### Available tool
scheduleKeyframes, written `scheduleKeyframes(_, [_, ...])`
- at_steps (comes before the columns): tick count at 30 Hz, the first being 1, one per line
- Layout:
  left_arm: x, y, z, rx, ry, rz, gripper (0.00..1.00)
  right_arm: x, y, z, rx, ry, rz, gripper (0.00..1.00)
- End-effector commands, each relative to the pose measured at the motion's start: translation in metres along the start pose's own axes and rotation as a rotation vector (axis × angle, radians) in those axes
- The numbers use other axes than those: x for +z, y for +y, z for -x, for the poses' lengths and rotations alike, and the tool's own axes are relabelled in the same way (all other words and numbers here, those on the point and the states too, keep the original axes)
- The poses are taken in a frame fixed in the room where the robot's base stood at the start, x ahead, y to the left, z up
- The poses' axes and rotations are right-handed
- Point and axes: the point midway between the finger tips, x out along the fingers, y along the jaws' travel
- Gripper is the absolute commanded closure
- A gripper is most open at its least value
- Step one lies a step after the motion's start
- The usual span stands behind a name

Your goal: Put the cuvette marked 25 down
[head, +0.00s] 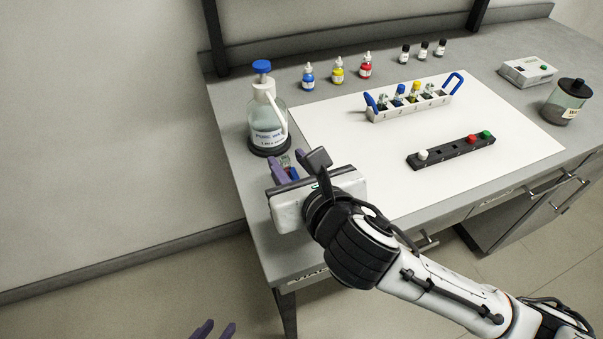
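My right gripper (289,168) reaches in from the right over the table's left front part, beside the wash bottle. Its purple fingers are shut on a small clear cuvette (285,160) with some blue showing low between them. The cuvette's marking cannot be read, and my wrist hides part of it; whether it touches the table cannot be told.
A wash bottle (266,125) stands on a dark base at the table's left edge. A black block (455,150) with white, red and green knobs lies on the white mat (350,150). Dropper bottles, dark vials, a white device (527,71) and a dark-lidded jar (566,102) stand around it.

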Motion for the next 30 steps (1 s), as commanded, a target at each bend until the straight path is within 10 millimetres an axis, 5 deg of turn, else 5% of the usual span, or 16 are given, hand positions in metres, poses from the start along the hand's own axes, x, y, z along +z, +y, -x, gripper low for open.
scheduleKeyframes(15, [-0.013,0.002,0.015,0.0,-0.006,0.0,0.69,0.003,0.0,0.1,-0.001,0.004,0.0,0.69])
scheduleKeyframes(30, [-0.019,0.002,0.019,0.0,-0.001,-0.001,0.69,0.0,0.0,0.11,0.0,0.001,-0.001,0.69])
